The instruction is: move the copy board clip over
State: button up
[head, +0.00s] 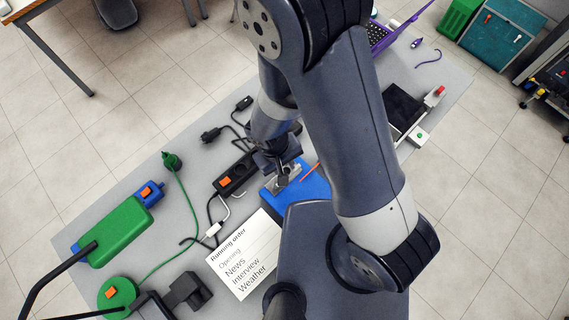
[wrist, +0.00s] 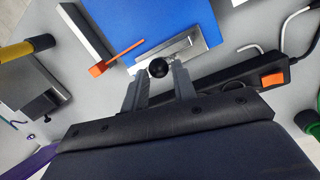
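The blue copy board (head: 313,186) lies on the grey table, partly hidden by my arm. It also shows in the wrist view (wrist: 150,22). Its metal clip (wrist: 175,52) runs along the near edge of the board and carries a black ball knob (wrist: 158,68). In the head view the clip (head: 284,178) is small and partly covered. My gripper (wrist: 156,78) points at the knob, with its two fingers apart and the knob near their tips, between them. I see gaps beside the knob. In the head view my gripper (head: 277,160) is at the clip.
A black power strip (head: 237,174) with an orange switch lies left of the board. An orange rod (wrist: 120,55) lies close to the clip. A white running-order card (head: 245,254) is in front. Green devices (head: 118,232) and a cable are at left.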

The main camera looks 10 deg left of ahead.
jog(key=o, duration=0.3)
notch_tip(320, 180, up, 11)
jog(key=a, duration=0.2)
jog(key=shift+f+b, duration=0.15)
jog(key=shift+b, duration=0.25)
jog(key=shift+d+f, duration=0.1)
dwell(0.6)
jog(key=shift+d+f+p, duration=0.15)
jog(key=shift+d+f, duration=0.15)
jog(key=shift+f, duration=1.45)
jog(key=shift+d+f+p, duration=0.1)
jog(key=shift+d+f, duration=0.25)
jog(key=shift+f, duration=1.4)
jog(key=shift+d+f+p, duration=0.15)
jog(key=shift+d+f, duration=0.15)
jog(key=shift+f, duration=1.45)
jog(key=shift+r, duration=0.1)
